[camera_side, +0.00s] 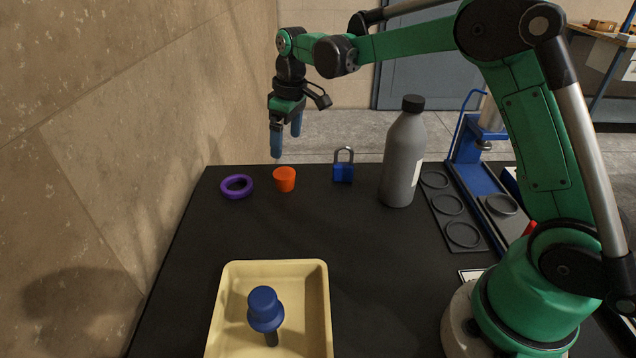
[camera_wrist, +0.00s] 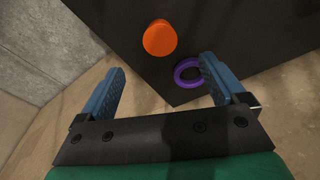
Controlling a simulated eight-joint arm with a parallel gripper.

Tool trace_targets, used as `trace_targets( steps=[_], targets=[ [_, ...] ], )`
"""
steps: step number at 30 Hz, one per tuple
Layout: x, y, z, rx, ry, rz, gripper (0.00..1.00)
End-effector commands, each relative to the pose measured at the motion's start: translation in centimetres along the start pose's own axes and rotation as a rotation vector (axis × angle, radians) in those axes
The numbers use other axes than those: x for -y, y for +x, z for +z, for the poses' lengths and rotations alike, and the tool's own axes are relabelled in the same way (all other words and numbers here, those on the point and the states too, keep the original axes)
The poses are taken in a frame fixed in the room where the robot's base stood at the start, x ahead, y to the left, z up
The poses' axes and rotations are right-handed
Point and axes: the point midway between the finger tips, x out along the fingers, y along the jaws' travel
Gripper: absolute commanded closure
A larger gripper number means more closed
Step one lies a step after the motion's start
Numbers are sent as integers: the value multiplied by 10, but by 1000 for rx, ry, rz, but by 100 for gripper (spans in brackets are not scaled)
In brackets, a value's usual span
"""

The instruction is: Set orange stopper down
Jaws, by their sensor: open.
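The orange stopper (camera_side: 284,180) stands on the black table in the side view, between the purple ring and the blue padlock. It also shows near the top middle of the wrist view (camera_wrist: 160,38), beyond the fingertips. My gripper (camera_side: 286,146) has blue fingers pointing down and hangs above the stopper, clear of it. In the wrist view its fingers (camera_wrist: 170,84) are spread apart with nothing between them.
The purple ring (camera_side: 236,187) lies left of the stopper. The blue padlock (camera_side: 343,166) and a grey bottle (camera_side: 403,155) stand to the right. A cream tray (camera_side: 320,300) with a blue-topped tool is in front. The table's middle is bare.

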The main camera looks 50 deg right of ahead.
Motion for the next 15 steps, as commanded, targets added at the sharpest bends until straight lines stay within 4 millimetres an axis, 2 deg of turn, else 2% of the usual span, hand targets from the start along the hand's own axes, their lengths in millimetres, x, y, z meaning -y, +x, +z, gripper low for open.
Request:
trace_targets(
  steps=[3, 10, 15],
  targets=[
    [0, -19, 0, 0, 0, 0, 9],
    [5, -40, 5, -19, 16, 12, 9],
    [26, -65, 28, -104, 83, 57, 9]
  ],
)
